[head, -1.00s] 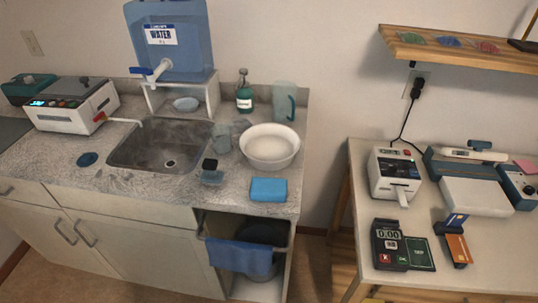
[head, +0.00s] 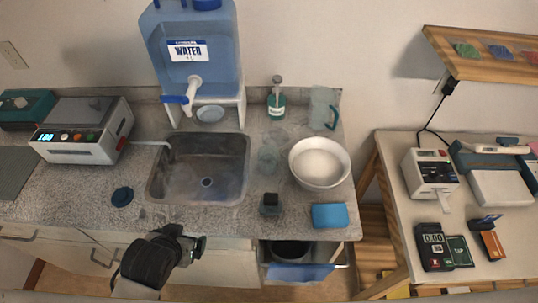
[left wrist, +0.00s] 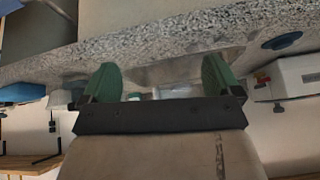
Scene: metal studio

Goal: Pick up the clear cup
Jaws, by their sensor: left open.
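The clear cup (head: 268,156) stands on the counter between the sink and the white bowl in the head view. It is see-through and faint against the grey stone. My left gripper (head: 196,246) is low in front of the counter's front edge, left of the cup and apart from it. In the left wrist view my left gripper (left wrist: 160,80) shows two green fingers spread wide with nothing held. I cannot make out the cup for sure in that view. My right gripper is not in view.
The sink (head: 160,186) lies left of the cup, the white bowl (head: 320,183) right of it. A soap bottle (head: 277,104) and a clear pitcher (head: 325,107) stand behind. A dark-topped small container (head: 271,204) and blue sponge (head: 330,215) lie in front. A water tank (head: 195,55) stands behind the sink.

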